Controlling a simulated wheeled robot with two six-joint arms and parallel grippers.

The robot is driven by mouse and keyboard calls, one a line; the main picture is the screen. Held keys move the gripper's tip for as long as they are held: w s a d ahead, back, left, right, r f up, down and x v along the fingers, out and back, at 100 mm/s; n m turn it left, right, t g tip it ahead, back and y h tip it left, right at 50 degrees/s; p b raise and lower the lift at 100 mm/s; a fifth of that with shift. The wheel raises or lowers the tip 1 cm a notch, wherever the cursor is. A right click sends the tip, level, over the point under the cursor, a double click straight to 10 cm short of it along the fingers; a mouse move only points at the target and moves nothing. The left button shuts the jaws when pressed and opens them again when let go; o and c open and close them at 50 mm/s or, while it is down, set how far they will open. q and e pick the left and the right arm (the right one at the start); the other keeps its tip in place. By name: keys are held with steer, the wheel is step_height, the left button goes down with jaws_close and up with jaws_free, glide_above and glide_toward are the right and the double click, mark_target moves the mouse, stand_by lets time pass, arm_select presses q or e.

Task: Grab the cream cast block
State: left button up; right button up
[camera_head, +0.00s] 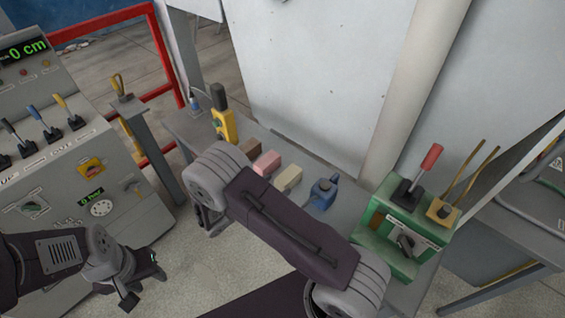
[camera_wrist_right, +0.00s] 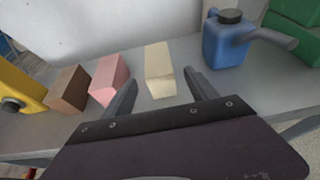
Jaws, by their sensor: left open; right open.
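The cream cast block (camera_head: 289,178) lies on a grey bench, between a pink block and a blue can in the head view. In the right wrist view the cream block (camera_wrist_right: 159,70) stands just beyond the fingertips, roughly between them. My right gripper (camera_wrist_right: 158,88) is open and empty, with one finger on each side of the block's line. In the head view my right arm hides the right gripper. My left gripper (camera_head: 143,283) is open and empty at the lower left, over the floor and away from the bench.
The pink block (camera_wrist_right: 109,79) and brown block (camera_wrist_right: 69,88) stand left of the cream one. The blue can (camera_wrist_right: 230,40) is close on its right. A yellow device (camera_head: 224,126) and a green lever box (camera_head: 398,232) stand on the bench (camera_wrist_right: 190,105). A wall rises behind.

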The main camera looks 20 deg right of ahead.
mark_target(289, 180)
steer(key=shift+d+p, duration=0.1)
steer(key=shift+p, duration=0.25)
steer(key=p+x, duration=0.1)
steer(key=x, duration=0.5)
steer(key=shift+w+d+f+p, duration=0.1)
steer(key=shift+d+f+p, duration=0.15)
steer(key=shift+f+p, duration=0.15)
steer(key=shift+w+d+f, duration=0.2)
steer(key=shift+d, duration=0.1)
steer(key=shift+w+d+f, duration=0.1)
steer(key=shift+d+f, duration=0.05)
steer(key=shift+d, duration=0.05)
arm_select(q)
steer(key=shift+s+a+r, duration=0.1)
steer(key=shift+a+r, duration=0.15)
steer(key=shift+r, duration=0.35)
steer(key=shift+a+r, duration=0.2)
steer(key=shift+r, duration=0.4)
arm_select(e)
jaws_close()
